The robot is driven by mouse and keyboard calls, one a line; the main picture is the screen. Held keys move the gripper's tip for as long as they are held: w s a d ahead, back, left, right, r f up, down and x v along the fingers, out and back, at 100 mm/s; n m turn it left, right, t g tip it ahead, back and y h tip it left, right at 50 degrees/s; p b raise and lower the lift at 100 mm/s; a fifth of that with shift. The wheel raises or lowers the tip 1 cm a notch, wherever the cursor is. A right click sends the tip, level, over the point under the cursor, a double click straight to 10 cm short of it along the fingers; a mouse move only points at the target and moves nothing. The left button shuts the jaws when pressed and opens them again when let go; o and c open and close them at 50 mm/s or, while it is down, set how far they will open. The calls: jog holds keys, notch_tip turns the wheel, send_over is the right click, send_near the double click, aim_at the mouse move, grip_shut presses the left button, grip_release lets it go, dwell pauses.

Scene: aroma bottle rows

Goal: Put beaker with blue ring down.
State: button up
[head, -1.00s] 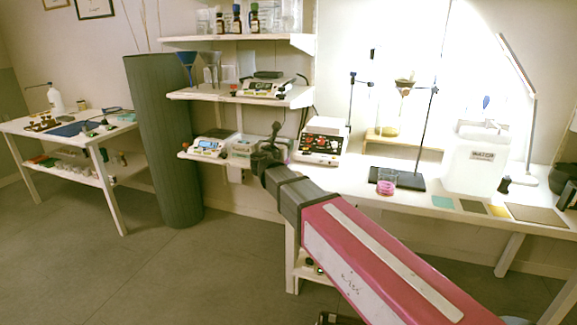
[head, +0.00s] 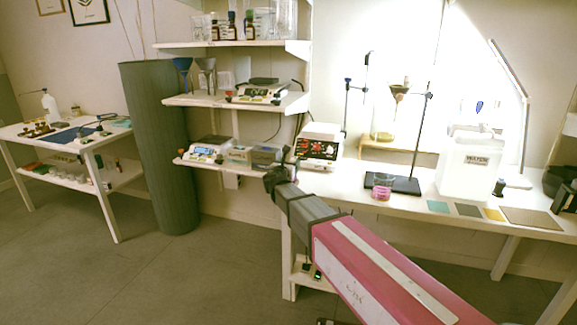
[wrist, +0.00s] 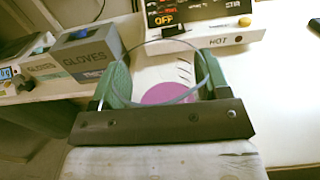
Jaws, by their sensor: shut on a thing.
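My gripper (wrist: 158,88) is shut on a clear glass beaker (wrist: 166,44), held between its green fingers. The beaker's round rim and the purple contents at its base show in the wrist view; the tint of its ring is hard to tell. In the head view my gripper (head: 276,178) is at the left end of the long white bench (head: 345,178), in front of the hot plate device, and the held beaker is mostly hidden. Whether its base touches the bench cannot be told.
The hot plate device (wrist: 205,25) stands just beyond the beaker. Glove boxes (wrist: 88,52) sit to the left on the shelf. A second beaker with pink contents (head: 382,188) stands on the bench beside a stand base (head: 408,186). White bench surface is clear right of my gripper.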

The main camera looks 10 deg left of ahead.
jog(key=shift+f, duration=0.2)
jog(key=o, duration=1)
jog(key=shift+r, duration=0.1)
jog(key=s, duration=0.8)
jog(key=s+a, duration=0.1)
jog(key=s, duration=0.3)
jog(key=shift+s, duration=0.1)
